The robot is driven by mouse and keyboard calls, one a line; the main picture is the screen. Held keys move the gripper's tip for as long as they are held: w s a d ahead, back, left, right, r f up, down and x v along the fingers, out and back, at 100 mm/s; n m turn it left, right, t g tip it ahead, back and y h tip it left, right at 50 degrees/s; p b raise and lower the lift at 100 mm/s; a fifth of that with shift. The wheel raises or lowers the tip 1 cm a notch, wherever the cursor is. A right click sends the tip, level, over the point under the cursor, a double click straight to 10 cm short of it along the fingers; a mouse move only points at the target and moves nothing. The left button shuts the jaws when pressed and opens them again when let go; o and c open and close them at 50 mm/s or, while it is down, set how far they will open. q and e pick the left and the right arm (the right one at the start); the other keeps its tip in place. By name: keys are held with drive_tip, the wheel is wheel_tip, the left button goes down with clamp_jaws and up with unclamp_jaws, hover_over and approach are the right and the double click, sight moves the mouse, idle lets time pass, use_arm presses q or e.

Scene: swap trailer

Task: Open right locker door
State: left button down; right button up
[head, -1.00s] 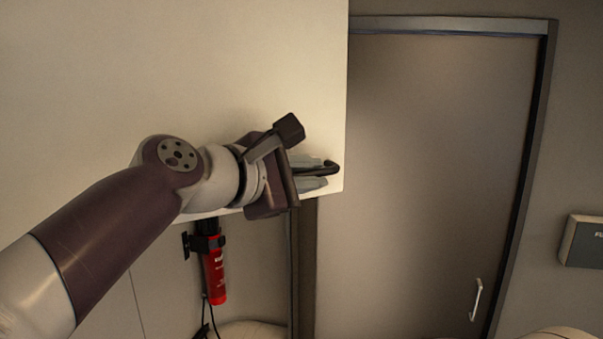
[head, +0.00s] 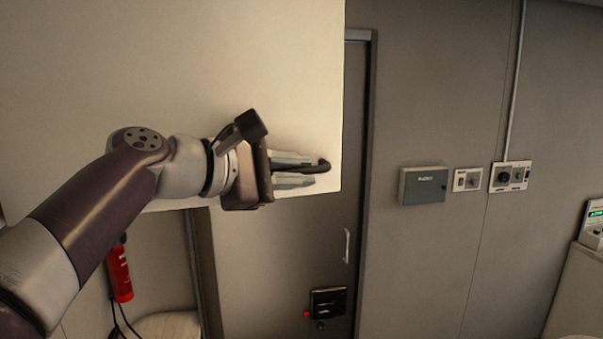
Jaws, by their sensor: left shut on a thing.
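The locker door (head: 120,60) is a large pale panel filling the upper left of the head view. A dark curved handle (head: 324,166) sits near its lower right corner. My left gripper (head: 296,173) is at this corner, its light grey fingers shut on the handle from the left, one above and one below it. The view does not show the locker's inside or whether the door stands ajar. My right gripper is not in view.
Behind is a grey door (head: 280,255) with a small pull handle. A red cylinder (head: 120,272) hangs on the wall below the panel. A grey box (head: 423,185) and switch plates (head: 510,176) are on the right wall. A pale cabinet (head: 580,290) stands at far right.

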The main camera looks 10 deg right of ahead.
use_arm(q)
drive_tip(key=shift+s+r, duration=0.15)
drive_tip(key=shift+s, duration=0.35)
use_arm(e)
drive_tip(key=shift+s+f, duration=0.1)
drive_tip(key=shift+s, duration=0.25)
use_arm(q)
drive_tip(key=c, duration=1.4)
unclamp_jaws()
drive_tip(key=shift+a, duration=0.15)
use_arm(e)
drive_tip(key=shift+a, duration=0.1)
